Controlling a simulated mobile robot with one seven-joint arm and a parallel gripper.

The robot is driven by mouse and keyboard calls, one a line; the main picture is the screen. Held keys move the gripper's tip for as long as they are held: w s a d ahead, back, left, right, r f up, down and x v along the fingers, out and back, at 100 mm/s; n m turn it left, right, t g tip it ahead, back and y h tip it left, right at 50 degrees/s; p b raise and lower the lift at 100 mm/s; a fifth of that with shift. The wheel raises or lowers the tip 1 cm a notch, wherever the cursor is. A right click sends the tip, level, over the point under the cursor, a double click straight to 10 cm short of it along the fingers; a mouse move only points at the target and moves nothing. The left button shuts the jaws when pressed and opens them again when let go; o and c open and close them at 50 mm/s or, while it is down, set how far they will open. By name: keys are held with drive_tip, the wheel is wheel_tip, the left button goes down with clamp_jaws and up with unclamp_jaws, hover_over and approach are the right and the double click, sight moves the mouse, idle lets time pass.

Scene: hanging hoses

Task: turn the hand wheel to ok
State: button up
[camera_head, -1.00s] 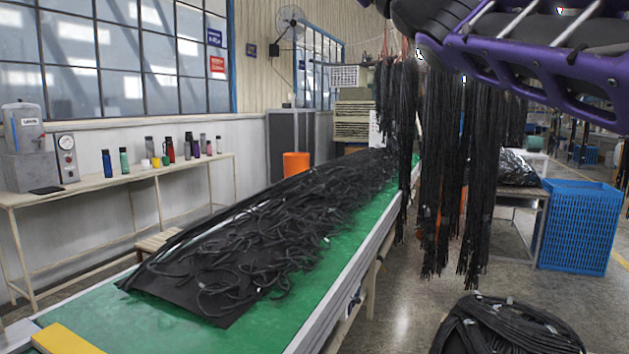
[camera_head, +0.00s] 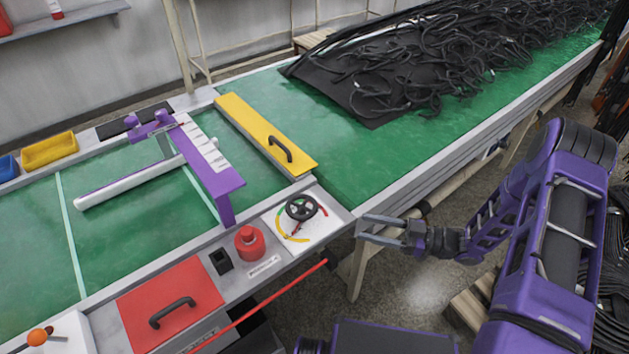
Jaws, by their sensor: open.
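The hand wheel (camera_head: 301,208) is small, black and spoked. It sits on a white dial plate (camera_head: 318,228) at the near edge of the green table. The dial has a coloured arc of green, yellow and red; its lettering is too small to read. A red pointer shows below the wheel, near the yellow part of the arc. My gripper (camera_head: 360,228) is to the right of the wheel, just past the table's edge. Its two fingers point left and are apart, with nothing between them. It does not touch the wheel.
A red knob (camera_head: 250,243) and a black switch (camera_head: 221,261) stand left of the dial. A red panel with a handle (camera_head: 172,305) is further left. A yellow bar with a handle (camera_head: 265,135) and a purple frame (camera_head: 208,165) stand behind. Black hoses (camera_head: 430,60) lie on the table.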

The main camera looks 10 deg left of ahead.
sight(311, 221)
drive_tip(key=a, duration=0.5)
drive_tip(key=w+a, duration=0.1)
drive_tip(key=a, duration=0.9)
drive_tip(key=shift+w+f, duration=0.1)
drive_tip(key=shift+w, duration=0.05)
drive_tip(key=shift+c, duration=0.2)
clamp_jaws()
